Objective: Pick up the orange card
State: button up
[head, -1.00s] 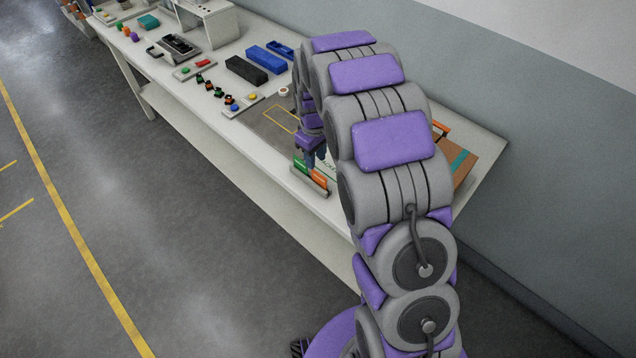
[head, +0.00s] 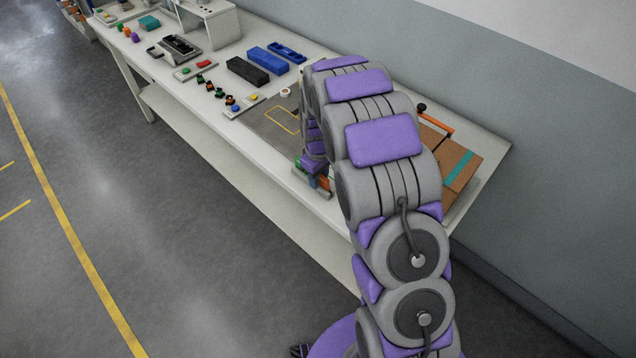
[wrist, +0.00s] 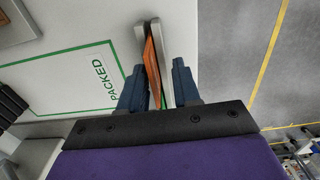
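The orange card (wrist: 153,72) stands edge-on in a narrow pale card holder (wrist: 140,40) in the wrist view. My gripper (wrist: 157,84) has its two dark blue fingers apart, one on each side of the card, with gaps visible between fingers and card. The gripper is open. In the head view my gripper (head: 319,174) is over the holder at the table's front edge and hides most of it. Only a bit of the orange card (head: 325,183) shows there. A green card (head: 299,161) is partly visible beside it.
A green-outlined area marked PACKED (wrist: 60,80) lies on the table beside the holder. A cardboard box (head: 452,165) with a teal stripe is at the right. Black (head: 247,70) and blue (head: 268,60) blocks stand further back. Floor lies past the table's front edge.

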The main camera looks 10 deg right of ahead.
jog(key=shift+d, duration=0.55)
grip_shut()
jog(key=shift+a, duration=0.1)
jog(key=shift+a, duration=0.15)
jog(key=shift+r, duration=0.15)
